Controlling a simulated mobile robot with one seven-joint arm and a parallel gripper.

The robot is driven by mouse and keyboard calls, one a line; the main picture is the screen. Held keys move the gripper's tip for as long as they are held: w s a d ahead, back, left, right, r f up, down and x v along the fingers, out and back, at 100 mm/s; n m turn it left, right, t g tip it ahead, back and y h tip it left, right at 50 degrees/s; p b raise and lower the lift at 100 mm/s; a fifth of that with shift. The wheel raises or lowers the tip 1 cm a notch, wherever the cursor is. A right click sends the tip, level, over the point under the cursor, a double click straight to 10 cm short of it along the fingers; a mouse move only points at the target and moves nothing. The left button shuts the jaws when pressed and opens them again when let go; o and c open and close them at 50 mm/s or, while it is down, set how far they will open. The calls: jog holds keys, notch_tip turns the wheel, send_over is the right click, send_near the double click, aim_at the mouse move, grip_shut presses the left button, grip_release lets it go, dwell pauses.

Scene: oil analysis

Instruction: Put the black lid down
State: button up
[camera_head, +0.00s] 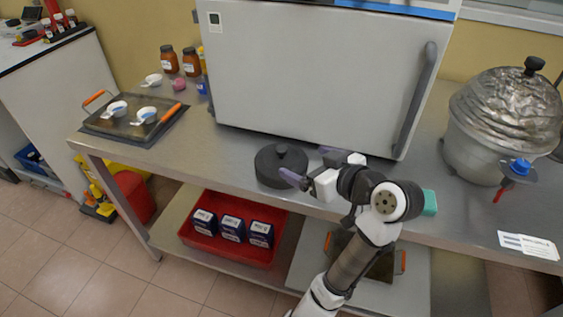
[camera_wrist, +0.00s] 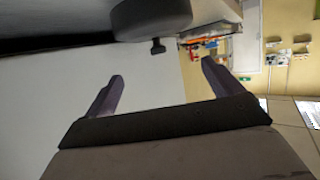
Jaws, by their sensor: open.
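The black lid (camera_head: 281,166) is round and dark and lies flat on the metal table, knob up, in front of the large grey oven-like cabinet. In the wrist view the lid (camera_wrist: 150,18) shows at the top edge, partly cut off, with its small knob (camera_wrist: 158,46) pointing toward my gripper. My gripper (camera_head: 308,165) is just right of the lid in the head view. In the wrist view my gripper (camera_wrist: 163,70) has its two purple-grey fingers spread apart, with nothing between them. The knob lies beyond the fingertips, apart from them.
The grey cabinet (camera_head: 320,75) stands close behind the lid. A tray (camera_head: 112,130) with white cups is at the left end, and a foil-covered pot (camera_head: 505,110) at the right. A teal item (camera_head: 430,203) is near my arm. Bare table (camera_head: 215,155) lies left of the lid.

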aim_at(278, 150)
jog(key=x, duration=0.7)
jog(key=shift+w+a, duration=0.2)
jog(key=shift+a, duration=0.05)
jog(key=p+x, duration=0.1)
jog(key=x, duration=0.4)
jog(key=shift+w+d+f+p, duration=0.1)
jog(key=shift+d+f+p, duration=0.1)
jog(key=shift+p, duration=0.1)
jog(key=shift+f, duration=0.15)
grip_shut()
